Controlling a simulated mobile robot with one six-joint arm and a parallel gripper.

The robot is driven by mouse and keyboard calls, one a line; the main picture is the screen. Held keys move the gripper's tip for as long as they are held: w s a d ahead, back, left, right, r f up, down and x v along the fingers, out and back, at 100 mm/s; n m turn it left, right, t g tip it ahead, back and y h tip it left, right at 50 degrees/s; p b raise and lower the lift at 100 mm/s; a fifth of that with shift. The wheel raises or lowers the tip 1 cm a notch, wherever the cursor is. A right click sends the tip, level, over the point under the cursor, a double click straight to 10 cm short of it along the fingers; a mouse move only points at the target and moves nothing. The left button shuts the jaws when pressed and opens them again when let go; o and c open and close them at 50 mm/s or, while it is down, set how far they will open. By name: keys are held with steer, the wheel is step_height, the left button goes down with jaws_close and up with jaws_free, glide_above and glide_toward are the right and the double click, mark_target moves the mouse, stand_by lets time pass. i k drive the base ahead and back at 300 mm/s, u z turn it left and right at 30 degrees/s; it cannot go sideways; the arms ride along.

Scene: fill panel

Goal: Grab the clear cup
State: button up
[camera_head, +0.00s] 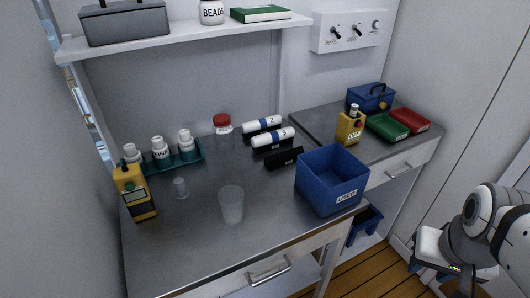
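A clear, frosted-looking cup (231,205) stands upright on the grey worktop (190,250), left of the blue bin. My arm shows at the lower right edge, off the worktop and well apart from the cup. What seems to be my gripper (445,270) is at its lower end, partly cut off by the frame; its finger opening cannot be made out.
A blue bin (331,181) stands right of the cup. A yellow meter (136,192), a teal bottle rack (187,159), a red-lidded jar (223,134) and white cylinders (273,139) stand at the left and back. A shelf (190,36) hangs above. The worktop in front of the cup is clear.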

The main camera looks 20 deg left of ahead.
mark_target(231, 198)
steer(key=u, duration=2.15)
steer(key=k, duration=0.85)
steer(key=z, duration=0.05)
steer(key=i, duration=0.85)
steer(key=u, duration=0.1)
